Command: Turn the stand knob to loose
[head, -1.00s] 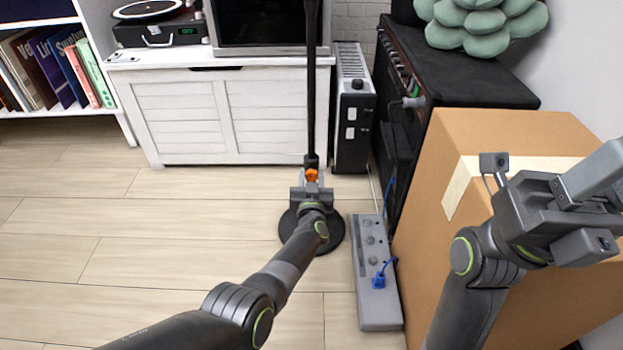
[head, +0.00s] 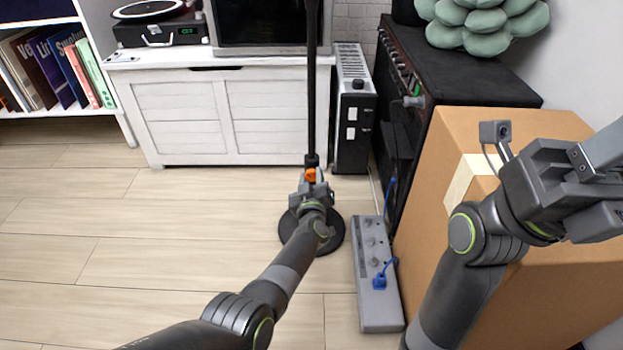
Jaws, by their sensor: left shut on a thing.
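The stand is a thin black pole (head: 312,95) rising from a round black base (head: 333,236) on the floor. Its orange knob (head: 310,176) sits low on the pole, at a dark collar. My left gripper (head: 311,182) is at the knob and shut on it, tilted a little; the wrist hides the fingertips and part of the base. My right gripper (head: 600,190) is at the right, in front of the cardboard box, away from the stand; its fingers are partly cut off by the frame edge.
A grey power strip (head: 379,312) with a blue plug lies right of the base. A cardboard box (head: 450,140) and a black amplifier (head: 460,70) stand at the right. A white cabinet (head: 185,120) and a heater (head: 352,125) are behind. The floor at left is clear.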

